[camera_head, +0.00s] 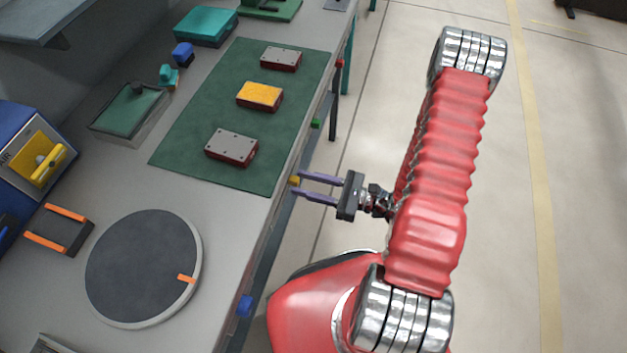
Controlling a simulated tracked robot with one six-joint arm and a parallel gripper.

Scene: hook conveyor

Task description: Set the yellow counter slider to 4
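The yellow counter slider (293,181) is a small yellow knob on the front edge of the workbench, beside the green mat. My gripper (303,184) reaches toward it from the right with two purple fingers spread apart. The knob lies at the fingertips, roughly level with the gap between them. I cannot tell whether the fingers touch it. No scale or numbers can be read along the edge.
Along the same edge sit a red knob (340,63), a green knob (316,123) and a blue knob (245,305). The green mat (222,89) holds several boxes. A round turntable (142,262) is at lower left. The floor to the right is clear.

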